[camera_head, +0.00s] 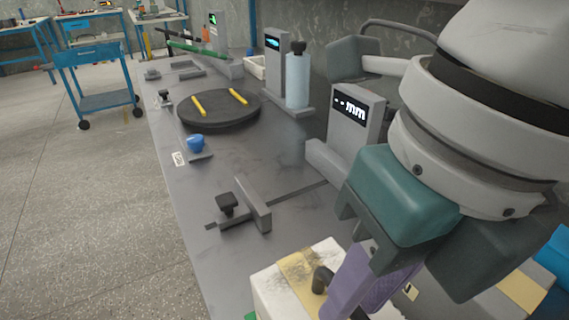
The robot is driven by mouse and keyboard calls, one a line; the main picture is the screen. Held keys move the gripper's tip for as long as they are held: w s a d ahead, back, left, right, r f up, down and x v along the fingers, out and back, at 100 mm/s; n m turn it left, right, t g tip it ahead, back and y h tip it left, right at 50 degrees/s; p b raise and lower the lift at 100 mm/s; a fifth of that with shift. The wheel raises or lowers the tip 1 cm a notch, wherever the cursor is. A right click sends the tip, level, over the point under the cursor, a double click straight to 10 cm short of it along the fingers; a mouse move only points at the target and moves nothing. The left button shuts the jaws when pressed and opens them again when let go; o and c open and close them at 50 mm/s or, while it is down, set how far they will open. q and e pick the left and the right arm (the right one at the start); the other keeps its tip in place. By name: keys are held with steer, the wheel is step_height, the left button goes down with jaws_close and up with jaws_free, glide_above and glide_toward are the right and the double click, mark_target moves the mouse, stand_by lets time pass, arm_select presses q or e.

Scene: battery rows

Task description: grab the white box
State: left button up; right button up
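The white box (268,293) is at the bottom centre of the head view, near the front of the grey bench. A yellowish strip crosses its top, and a dark curved piece shows at its right side. The lower edge of the box is cut off by the frame. My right gripper (372,240), dark teal, comes in from the upper right and is above and to the right of the box. A purple piece (347,286) lies below the gripper, overlapping the box's right side in the picture. I cannot tell whether the gripper touches it. My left gripper is not in view.
A grey clamp-like gauge (252,206) and a display unit (352,118) stand behind the box. A blue cart (98,80) stands on the floor.

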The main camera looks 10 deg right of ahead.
step_height(320, 180, down, 2)
steer(key=shift+w+a+f, duration=0.1)
steer(key=shift+a+f, duration=0.05)
jaws_close()
stand_by(1.4)
